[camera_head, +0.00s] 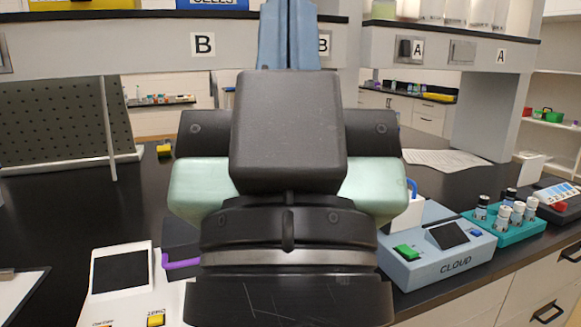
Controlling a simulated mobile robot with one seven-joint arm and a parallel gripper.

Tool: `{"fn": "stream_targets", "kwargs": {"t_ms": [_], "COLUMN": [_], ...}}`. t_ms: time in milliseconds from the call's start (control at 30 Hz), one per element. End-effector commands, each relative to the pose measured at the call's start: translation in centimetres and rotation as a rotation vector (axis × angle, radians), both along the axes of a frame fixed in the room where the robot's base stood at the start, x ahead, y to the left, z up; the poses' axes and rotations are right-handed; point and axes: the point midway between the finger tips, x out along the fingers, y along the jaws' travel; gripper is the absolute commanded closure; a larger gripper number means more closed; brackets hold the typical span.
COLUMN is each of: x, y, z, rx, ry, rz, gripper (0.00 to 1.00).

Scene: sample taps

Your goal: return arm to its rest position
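My own arm fills the middle of the head view, with black housings, pale green side parts, a silver band low down and a blue part rising at the top. I cannot make out any gripper fingers. What my gripper holds, if anything, is not shown. The arm hides the middle of the black bench (60,215) behind it.
At left front is a white device (122,272) with a dark screen and a purple handle beside it. At right are a blue-grey CLOUD device (436,255), a teal vial rack (505,230) and a paper sheet (445,160). A pegboard (62,122) stands at back left.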

Motion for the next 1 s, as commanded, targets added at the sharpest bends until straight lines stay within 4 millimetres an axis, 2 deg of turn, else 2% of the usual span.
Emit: {"fn": "stream_targets", "kwargs": {"t_ms": [33, 400, 500, 700, 1000], "x": [0.0, 0.1, 0.1, 0.1, 0.1], "y": [0.0, -0.1, -0.1, -0.1, -0.1], "z": [3.0, 14.2, 16.7, 19.5, 19.7], "rx": [0.0, -0.001, -0.001, -0.001, -0.001], "ry": [0.001, 0.002, 0.003, 0.003, 0.003], "rz": [-0.001, -0.004, -0.003, -0.003, -0.003], "gripper": [1.0, 1.0, 1.0, 1.0, 1.0]}}
